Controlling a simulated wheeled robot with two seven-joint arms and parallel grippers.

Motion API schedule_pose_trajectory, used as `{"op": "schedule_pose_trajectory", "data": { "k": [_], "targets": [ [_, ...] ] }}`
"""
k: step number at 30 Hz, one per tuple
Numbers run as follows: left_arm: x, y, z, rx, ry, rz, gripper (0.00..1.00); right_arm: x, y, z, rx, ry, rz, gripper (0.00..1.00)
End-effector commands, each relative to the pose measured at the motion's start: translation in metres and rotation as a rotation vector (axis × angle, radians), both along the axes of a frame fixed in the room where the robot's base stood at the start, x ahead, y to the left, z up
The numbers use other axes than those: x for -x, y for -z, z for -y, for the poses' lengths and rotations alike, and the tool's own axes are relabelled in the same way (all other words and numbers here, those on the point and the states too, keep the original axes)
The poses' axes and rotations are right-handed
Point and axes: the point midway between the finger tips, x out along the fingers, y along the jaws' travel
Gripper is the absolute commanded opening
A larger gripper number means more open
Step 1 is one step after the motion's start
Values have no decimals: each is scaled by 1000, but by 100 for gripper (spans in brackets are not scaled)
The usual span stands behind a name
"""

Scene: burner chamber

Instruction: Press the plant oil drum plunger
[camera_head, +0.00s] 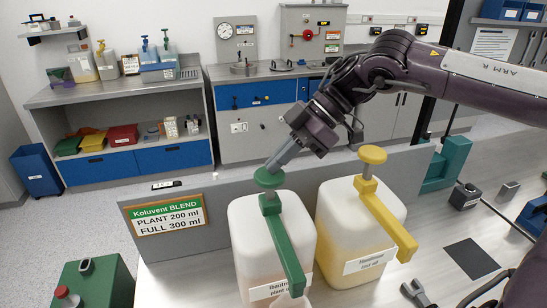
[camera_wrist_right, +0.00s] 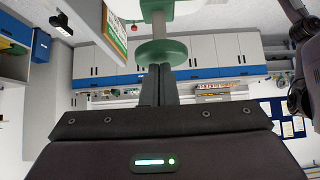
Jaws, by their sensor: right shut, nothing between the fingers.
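The plant oil drum (camera_head: 258,222) is a white container with a green pump; its label is only partly readable. Its green plunger (camera_head: 270,178) has a round flat head, which is up, above the pump body. My right gripper (camera_head: 272,166) is shut and empty, its fingertips pointing down at the plunger head. In the right wrist view the closed fingertips (camera_wrist_right: 160,67) meet the edge of the green head (camera_wrist_right: 162,50) in the picture; I cannot tell whether they touch or are slightly apart.
A drum with a yellow pump (camera_head: 368,172) stands close on the right. A sign (camera_head: 167,215) reads plant 200 ml, full 300 ml. A dark green can (camera_head: 95,285) is at lower left.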

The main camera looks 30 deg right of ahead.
Motion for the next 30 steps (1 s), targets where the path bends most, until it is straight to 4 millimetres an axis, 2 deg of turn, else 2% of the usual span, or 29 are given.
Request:
{"op": "schedule_pose_trajectory", "data": {
  "k": [1, 3, 13, 19, 30],
  "targets": [
    [-1, 9, -1, -2, 1, 1, 36, 1, -5, 9, 1, 4, 5, 0],
    [-1, 14, -3, -4, 1, 2, 36, 4, -16, 19, -1, 4, 8, 0],
    [-1, 26, -2, -3, 0, 1, 36, 14, -59, 59, 2, 4, 3, 0],
    [0, 27, 0, 0, -1, 0, 36, 16, -69, 67, -1, 0, 5, 0],
    [0, 27, 0, 0, -1, 0, 36, 16, -69, 67, -2, 0, 5, 0]
  ]
}}
